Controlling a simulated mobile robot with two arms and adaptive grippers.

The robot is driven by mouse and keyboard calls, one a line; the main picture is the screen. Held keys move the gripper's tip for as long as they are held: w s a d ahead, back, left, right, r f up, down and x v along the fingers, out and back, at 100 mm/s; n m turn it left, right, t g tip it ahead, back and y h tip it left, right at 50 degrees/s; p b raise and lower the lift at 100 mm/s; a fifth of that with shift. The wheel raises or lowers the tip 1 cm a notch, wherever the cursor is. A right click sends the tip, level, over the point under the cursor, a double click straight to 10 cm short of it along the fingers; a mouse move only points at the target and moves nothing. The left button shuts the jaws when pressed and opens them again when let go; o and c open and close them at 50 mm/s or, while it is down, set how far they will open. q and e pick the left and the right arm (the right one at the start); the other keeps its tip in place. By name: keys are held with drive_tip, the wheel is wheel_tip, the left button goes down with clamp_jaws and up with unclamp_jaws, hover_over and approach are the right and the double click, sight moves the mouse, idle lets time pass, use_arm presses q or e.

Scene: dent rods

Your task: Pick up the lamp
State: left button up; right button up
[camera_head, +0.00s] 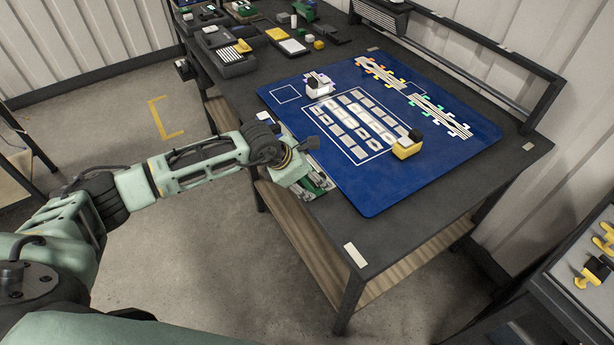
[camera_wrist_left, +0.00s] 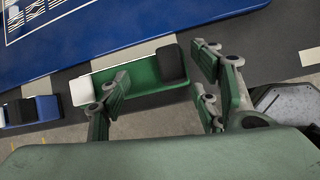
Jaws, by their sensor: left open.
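My left gripper (camera_head: 312,181) is at the front-left edge of the table in the head view. In the left wrist view the left gripper (camera_wrist_left: 160,92) is open, its fingers apart. A green block-like object (camera_wrist_left: 144,73) with a white end and a black end lies between and just beyond the fingers; I cannot tell whether they touch it. It may be the lamp, but no lamp is clearly recognisable. In the head view the gripper largely hides this spot. My right gripper is not in view.
A blue mat (camera_head: 440,165) covers much of the dark table (camera_head: 330,228). A yellow block with a black top (camera_head: 407,147) and a white one (camera_head: 319,88) stand on it. A blue block (camera_wrist_left: 46,108) lies left in the wrist view. Several items crowd the table's far end.

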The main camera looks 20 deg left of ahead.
use_arm(q)
drive_tip(key=shift+s+a+f, duration=0.1)
drive_tip(key=shift+s+f, duration=0.2)
drive_tip(key=shift+s, duration=0.05)
drive_tip(key=c, duration=0.9)
drive_tip(key=shift+s+f, duration=0.1)
clamp_jaws()
drive_tip(key=shift+w+a+r+b, duration=0.1)
drive_tip(key=shift+w+r+b, duration=0.2)
drive_tip(key=shift+r+b, duration=0.25)
drive_tip(key=r, duration=0.1)
drive_tip(key=r+b, duration=0.1)
drive_tip(key=r, duration=0.1)
drive_tip(key=shift+w+a, duration=0.1)
drive_tip(key=shift+w, duration=0.15)
drive_tip(key=w+d+r+b, duration=0.3)
drive_tip(key=d+r, duration=0.4)
drive_tip(key=d, duration=0.4)
drive_tip(key=shift+w+d+r+b, duration=0.2)
drive_tip(key=shift+d+r+b, duration=0.1)
drive_tip(key=shift+b, duration=0.35)
